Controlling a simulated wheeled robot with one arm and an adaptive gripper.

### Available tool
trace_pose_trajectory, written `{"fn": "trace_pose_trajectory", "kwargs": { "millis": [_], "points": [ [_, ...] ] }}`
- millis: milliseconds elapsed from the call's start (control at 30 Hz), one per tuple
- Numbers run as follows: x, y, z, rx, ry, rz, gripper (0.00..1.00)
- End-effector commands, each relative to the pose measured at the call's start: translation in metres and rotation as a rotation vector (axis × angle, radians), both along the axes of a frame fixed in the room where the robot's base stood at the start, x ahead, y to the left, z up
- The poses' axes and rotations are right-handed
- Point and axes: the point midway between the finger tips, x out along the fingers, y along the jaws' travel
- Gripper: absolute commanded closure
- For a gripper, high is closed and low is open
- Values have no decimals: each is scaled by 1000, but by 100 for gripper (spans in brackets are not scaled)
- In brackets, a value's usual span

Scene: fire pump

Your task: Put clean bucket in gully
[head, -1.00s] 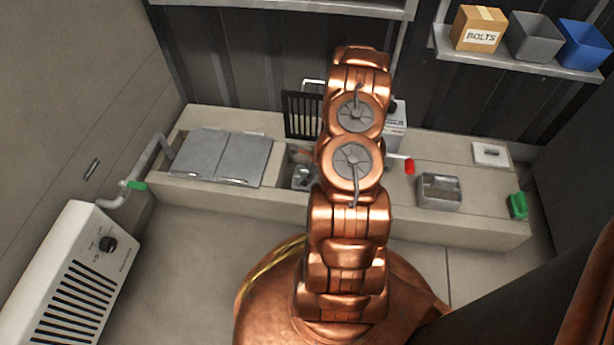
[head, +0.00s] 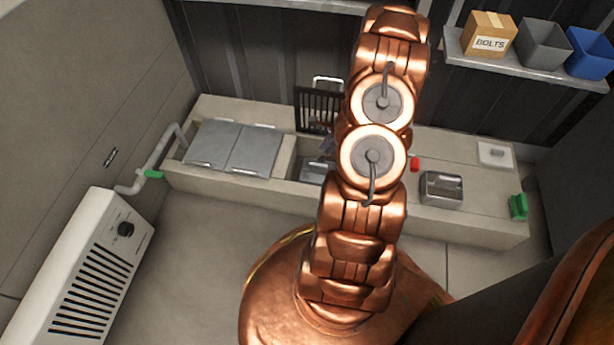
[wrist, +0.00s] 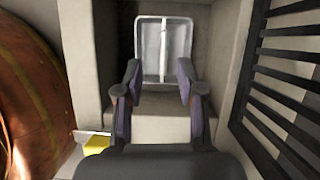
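A grey metal bucket (head: 314,170) with a bar across its top sits in the open part of the concrete gully (head: 225,187), beside the grey covers. It also shows in the wrist view (wrist: 151,40), upright, at top centre between pale walls. A second metal bucket (head: 441,189) stands on the bench top at right. I cannot tell from looks which is clean. My gripper (wrist: 159,75) is open; its two dark fingers are apart and point toward the gully bucket's near side. Whether they touch it is unclear. In the head view my arm largely hides the gripper.
A black grate (head: 318,106) stands upright behind the gully, close to my gripper's right in the wrist view (wrist: 285,85). Two grey covers (head: 228,146) lie left. A red handle (head: 415,163), white box and green item (head: 518,206) are right. A white heater (head: 95,260) stands front left.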

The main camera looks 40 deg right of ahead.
Motion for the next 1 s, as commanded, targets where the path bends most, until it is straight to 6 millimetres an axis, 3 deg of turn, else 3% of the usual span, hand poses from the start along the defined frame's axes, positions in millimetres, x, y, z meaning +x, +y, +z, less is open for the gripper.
{"fn": "trace_pose_trajectory", "kwargs": {
  "millis": [200,467,767,1000],
  "points": [
    [38,59,68,-27,-75,307,62],
    [49,148,144,-44,-144,711,62],
    [20,240,218,-68,-189,1164,62],
    [-29,297,265,-79,-196,1518,62]
  ]
}}
